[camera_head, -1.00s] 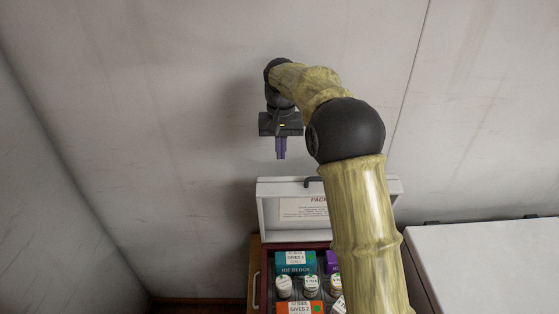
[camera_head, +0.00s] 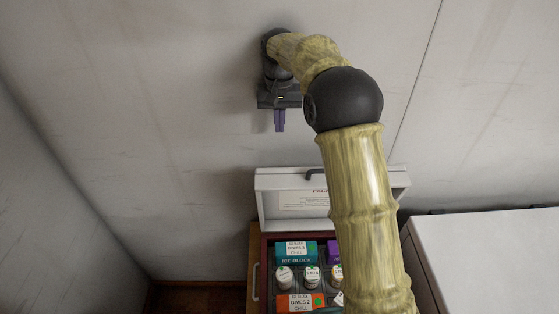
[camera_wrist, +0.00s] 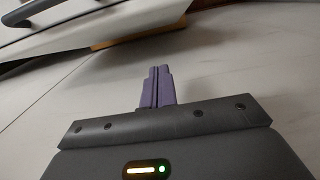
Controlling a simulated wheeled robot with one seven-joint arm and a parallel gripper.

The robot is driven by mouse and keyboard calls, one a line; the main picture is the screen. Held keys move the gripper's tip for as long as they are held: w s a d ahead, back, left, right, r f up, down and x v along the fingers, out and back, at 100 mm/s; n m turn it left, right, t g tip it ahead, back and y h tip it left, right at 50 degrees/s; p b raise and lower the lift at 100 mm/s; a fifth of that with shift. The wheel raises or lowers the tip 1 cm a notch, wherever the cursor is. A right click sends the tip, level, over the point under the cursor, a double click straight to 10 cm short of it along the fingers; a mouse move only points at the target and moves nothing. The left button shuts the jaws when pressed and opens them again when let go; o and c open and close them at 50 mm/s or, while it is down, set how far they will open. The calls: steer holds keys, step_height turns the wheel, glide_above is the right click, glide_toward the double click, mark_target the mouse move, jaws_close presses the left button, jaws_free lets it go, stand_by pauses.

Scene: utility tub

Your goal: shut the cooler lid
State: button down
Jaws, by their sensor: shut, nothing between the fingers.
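The cooler lid (camera_head: 268,200) is white, with a dark handle at its top edge and a printed label on its inner face. It stands raised, open, at the back of the cooler (camera_head: 265,262). Ice blocks (camera_head: 296,250) and several white-capped vials (camera_head: 284,277) show inside; my arm hides the right part. My gripper (camera_head: 280,121) has purple fingers pressed together with nothing between them. It hangs above the lid, apart from it, in front of the wall. In the wrist view the fingers (camera_wrist: 158,88) are closed, and the white lid with its dark handle (camera_wrist: 28,12) shows at upper left.
A large white-topped unit (camera_head: 490,255) stands at the right, close to the cooler. A stained grey wall (camera_head: 150,110) is behind, and another wall rises at the left. Free floor (camera_head: 195,295) shows left of the cooler.

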steer(key=s+f+p, duration=0.1)
steer(key=f, duration=0.2)
steer(key=s+f+p, duration=0.1)
steer(key=s+f, duration=0.1)
steer(key=f, duration=0.2)
steer(key=s+f+p, duration=0.1)
steer(key=f, duration=0.2)
steer(key=shift+s+f, duration=0.15)
steer(key=shift+s, duration=0.05)
steer(key=shift+s, duration=0.1)
